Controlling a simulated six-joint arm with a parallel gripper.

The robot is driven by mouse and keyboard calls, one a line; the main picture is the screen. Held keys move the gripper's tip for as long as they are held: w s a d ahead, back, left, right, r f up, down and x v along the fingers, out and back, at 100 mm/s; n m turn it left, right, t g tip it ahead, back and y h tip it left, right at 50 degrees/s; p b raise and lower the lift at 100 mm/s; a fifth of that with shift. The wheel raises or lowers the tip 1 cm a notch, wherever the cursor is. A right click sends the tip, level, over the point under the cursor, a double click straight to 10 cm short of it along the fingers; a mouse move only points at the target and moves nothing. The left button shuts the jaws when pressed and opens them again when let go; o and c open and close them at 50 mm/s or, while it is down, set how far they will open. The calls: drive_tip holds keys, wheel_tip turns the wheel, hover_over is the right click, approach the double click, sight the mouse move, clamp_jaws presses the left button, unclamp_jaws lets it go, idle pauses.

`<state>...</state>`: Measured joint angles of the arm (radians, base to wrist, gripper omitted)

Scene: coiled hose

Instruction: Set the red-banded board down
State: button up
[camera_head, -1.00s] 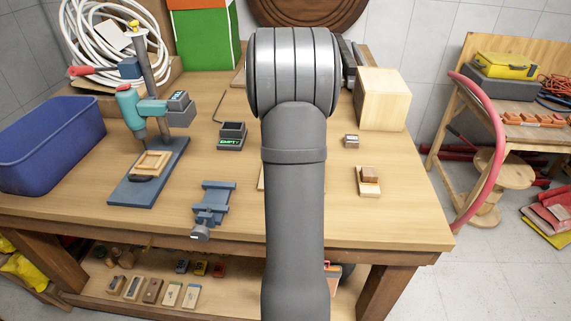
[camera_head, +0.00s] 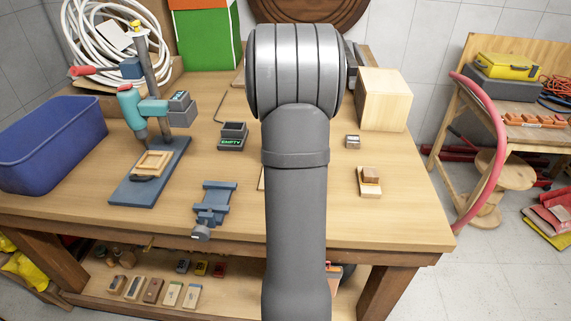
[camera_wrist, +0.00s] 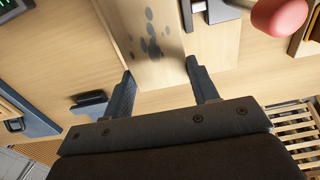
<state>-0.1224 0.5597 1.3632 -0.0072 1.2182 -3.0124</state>
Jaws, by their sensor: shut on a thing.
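A pale wooden board (camera_wrist: 158,66) with dark grey spots lies between the two fingers of my gripper (camera_wrist: 160,68) in the wrist view. My gripper is shut on it. No red band shows on the part in view, so I cannot confirm which board it is. I cannot tell whether the board touches the bench. In the head view my arm hides the gripper and most of what is below it. Only a thin pale wooden edge (camera_head: 261,179) shows left of the arm.
A blue bin (camera_head: 50,145) stands left. Bare bench shows right of my arm.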

drive_tip(key=shift+f, duration=3.2)
drive_tip(key=o, duration=1.1)
drive_tip(key=shift+f, duration=0.1)
wheel_tip(320, 180, up, 12)
drive_tip(key=shift+r, duration=0.15)
wheel_tip(320, 180, down, 12)
drive_tip(key=shift+f, duration=0.1)
drive_tip(key=shift+r, duration=1.95)
